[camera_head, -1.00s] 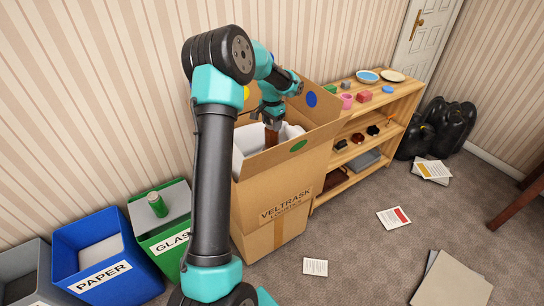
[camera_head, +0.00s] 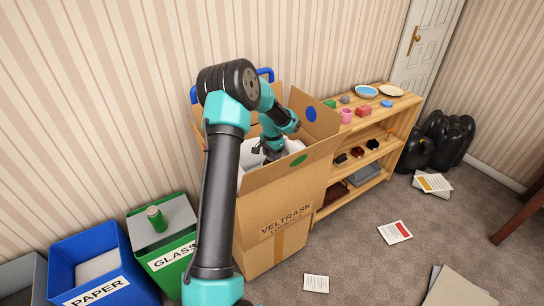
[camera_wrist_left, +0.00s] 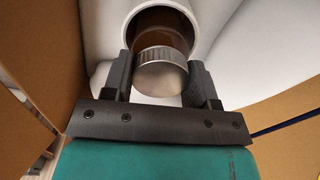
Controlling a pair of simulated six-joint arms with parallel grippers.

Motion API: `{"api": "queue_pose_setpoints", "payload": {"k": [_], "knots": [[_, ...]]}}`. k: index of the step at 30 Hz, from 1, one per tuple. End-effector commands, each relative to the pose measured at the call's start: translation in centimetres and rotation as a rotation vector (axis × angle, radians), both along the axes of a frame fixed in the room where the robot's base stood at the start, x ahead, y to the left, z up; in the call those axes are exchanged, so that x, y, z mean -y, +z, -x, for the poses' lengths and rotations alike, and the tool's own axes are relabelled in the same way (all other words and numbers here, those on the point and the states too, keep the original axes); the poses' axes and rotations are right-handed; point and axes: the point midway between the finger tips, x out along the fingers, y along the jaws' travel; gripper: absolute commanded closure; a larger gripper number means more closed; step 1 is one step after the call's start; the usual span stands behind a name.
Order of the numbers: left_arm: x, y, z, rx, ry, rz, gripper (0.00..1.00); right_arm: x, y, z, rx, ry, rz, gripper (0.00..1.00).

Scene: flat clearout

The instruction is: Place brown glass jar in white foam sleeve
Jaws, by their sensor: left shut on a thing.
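The brown glass jar (camera_wrist_left: 156,37) with a silver metal lid shows in the left wrist view. Its brown body is inside the round opening of the white foam sleeve (camera_wrist_left: 114,27), and its lid is outside, between the fingers. My left gripper (camera_wrist_left: 160,76) is shut on the jar at its lid. In the head view my left gripper (camera_head: 270,153) reaches down into the cardboard box (camera_head: 284,201); the jar is hidden there. How deep the jar sits in the sleeve is hard to tell. My right gripper is not in view.
White padding (camera_head: 291,146) fills the box around the gripper, and the flaps stand up. A wooden shelf (camera_head: 357,180) with small items stands right of the box. A green glass bin (camera_head: 167,262) and a blue paper bin (camera_head: 113,284) stand to the left.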

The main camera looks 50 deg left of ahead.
Motion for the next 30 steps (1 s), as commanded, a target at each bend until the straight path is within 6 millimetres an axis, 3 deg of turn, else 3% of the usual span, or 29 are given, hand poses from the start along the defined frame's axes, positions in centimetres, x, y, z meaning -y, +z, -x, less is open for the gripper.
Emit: {"api": "queue_pose_setpoints", "payload": {"k": [14, 15, 22, 30], "knots": [[-0.02, -0.99, -0.01, 0.001, 0.000, -0.001, 0.94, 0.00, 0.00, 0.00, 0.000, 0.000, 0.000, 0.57], [-0.02, -1.00, -0.01, 0.001, 0.000, -0.001, 0.44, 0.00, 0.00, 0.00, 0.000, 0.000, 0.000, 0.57], [-0.01, -0.99, -0.01, 0.000, 0.000, -0.001, 0.22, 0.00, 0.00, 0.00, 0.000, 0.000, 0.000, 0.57], [-0.02, -0.92, -0.01, 0.001, 0.000, -0.001, 0.21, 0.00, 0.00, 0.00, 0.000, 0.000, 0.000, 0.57]]}}
